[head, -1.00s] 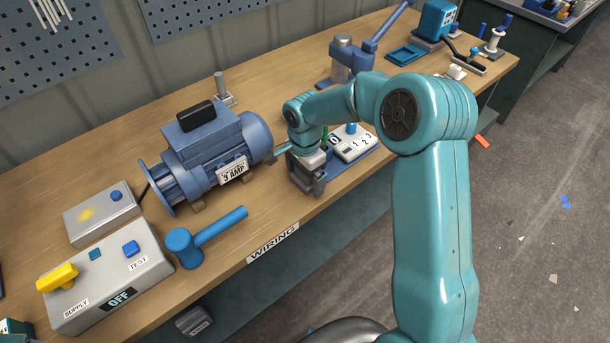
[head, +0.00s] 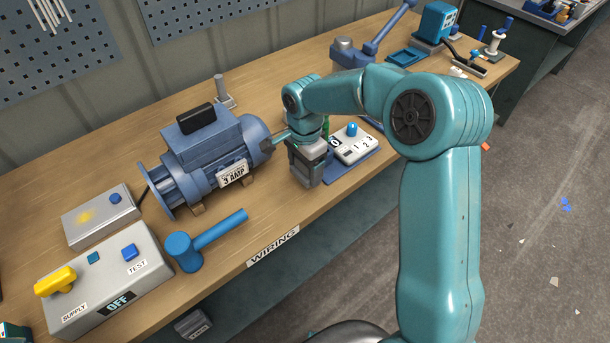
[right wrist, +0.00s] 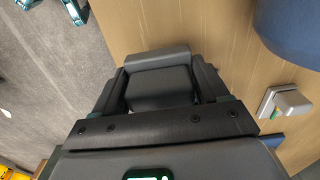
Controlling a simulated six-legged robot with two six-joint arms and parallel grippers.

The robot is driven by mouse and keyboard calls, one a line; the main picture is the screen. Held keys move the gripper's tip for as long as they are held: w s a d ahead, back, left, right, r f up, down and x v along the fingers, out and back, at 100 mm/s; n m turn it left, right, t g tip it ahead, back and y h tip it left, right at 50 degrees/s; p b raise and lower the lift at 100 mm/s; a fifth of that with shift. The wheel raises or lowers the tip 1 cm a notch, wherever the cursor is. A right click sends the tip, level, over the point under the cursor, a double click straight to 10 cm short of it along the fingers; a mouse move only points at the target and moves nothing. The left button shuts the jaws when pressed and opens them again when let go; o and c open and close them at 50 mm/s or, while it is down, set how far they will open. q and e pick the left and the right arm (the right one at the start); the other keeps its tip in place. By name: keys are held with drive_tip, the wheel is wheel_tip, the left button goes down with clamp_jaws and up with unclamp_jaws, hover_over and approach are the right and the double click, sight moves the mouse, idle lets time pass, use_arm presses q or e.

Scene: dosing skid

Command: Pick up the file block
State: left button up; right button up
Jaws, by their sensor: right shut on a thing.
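My right gripper (head: 307,174) is over the bench, between the motor and the white numbered box. It points down and is shut on a grey block, which I take to be the file block. In the right wrist view the block (right wrist: 160,78) sits between the two fingers (right wrist: 160,98), with its broad dark grey face showing. In the head view the jaws and wrist mostly cover the block. I cannot tell whether it touches the bench top. My left gripper is not in view.
The blue motor (head: 205,150) stands close left of the gripper, and the white numbered box (head: 355,146) close right. A blue mallet (head: 205,240) and the supply box (head: 110,285) lie further left.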

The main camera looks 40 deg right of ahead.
wheel_tip(320, 180, up, 16)
